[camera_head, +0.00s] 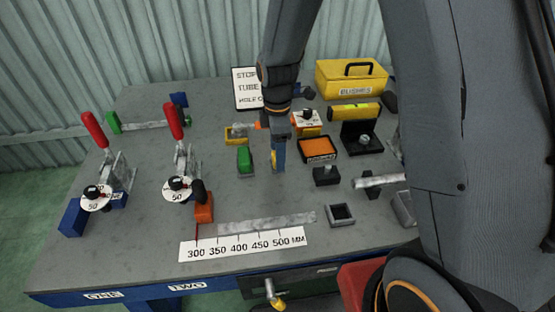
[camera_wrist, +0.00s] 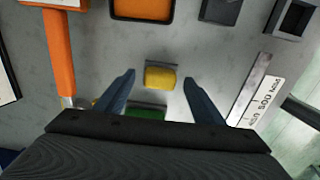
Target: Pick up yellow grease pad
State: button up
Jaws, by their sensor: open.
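In the wrist view a small yellow pad (camera_wrist: 160,77) with a grey edge sits on the grey table, ahead of and between the two fingertips. My gripper (camera_wrist: 160,85) is open, one blue finger on each side, and empty. In the head view my gripper (camera_head: 277,160) points down over the middle of the table. A bit of the yellow pad (camera_head: 273,157) shows beside the finger, and the rest is hidden. A green block (camera_wrist: 146,112) lies nearer my palm, partly hidden by it. It also shows left of my gripper in the head view (camera_head: 245,157).
An orange tray (camera_wrist: 142,10) lies beyond the yellow pad, and an orange-handled tool (camera_wrist: 59,50) lies to the left. Red-handled clamps (camera_head: 177,120) stand on the left of the table. A ruler (camera_head: 243,245) lies along the front. A yellow toolbox (camera_head: 351,79) stands at the back.

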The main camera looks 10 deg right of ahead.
jog(key=shift+f, duration=1)
jog(key=c, duration=1.3)
jog(key=shift+o, duration=0.2)
jog(key=shift+r, duration=0.1)
notch_tip(320, 180, up, 10)
jog(key=shift+f+b, duration=0.1)
jog(key=shift+b, duration=0.8)
jog(key=o, duration=0.6)
jog(key=c, duration=0.4)
